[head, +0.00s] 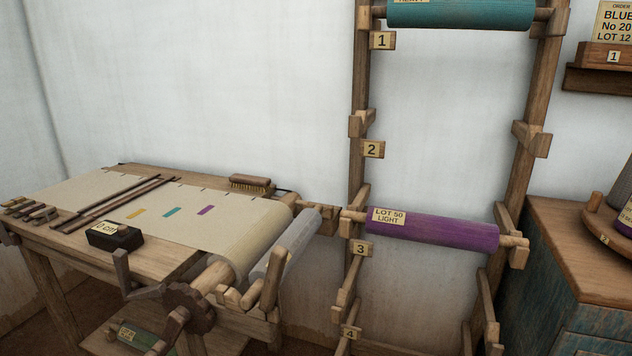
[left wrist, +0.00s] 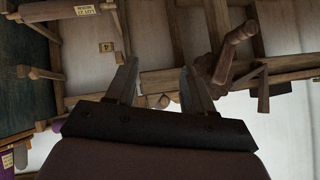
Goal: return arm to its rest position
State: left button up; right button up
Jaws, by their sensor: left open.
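My left gripper (left wrist: 158,77) shows in the left wrist view, its two dark fingers apart. I see nothing held between them; wooden loom parts (left wrist: 236,50) show beyond the fingers, and I cannot tell how far off they are. Neither gripper shows in the head view, so I cannot place the left one against the loom there. My right gripper is in neither view.
The wooden loom (head: 168,263) with cream cloth (head: 245,222) stands at left. A rack (head: 357,150) holds a teal roll (head: 460,13) on top and a purple roll (head: 440,232) at level 3; level 2 is empty. A cabinet (head: 570,250) stands at right.

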pick_arm(q)
jog(key=s+a+f+n+g, duration=0.2)
jog(key=s+a+f+g, duration=0.1)
jog(key=s, duration=0.4)
jog(key=s+a+f+n+g, duration=0.1)
jog(key=s+a+f+g, duration=0.25)
jog(key=s, duration=0.45)
jog(key=w+d+t+h+p, duration=0.1)
jog(key=w+d+t+p, duration=0.2)
jog(key=w+t+p, duration=0.3)
jog(key=p, duration=0.2)
jog(key=shift+d+t+p, duration=0.25)
jog(key=shift+t+p, duration=0.05)
jog(key=shift+t, duration=0.05)
jog(key=shift+w, duration=0.15)
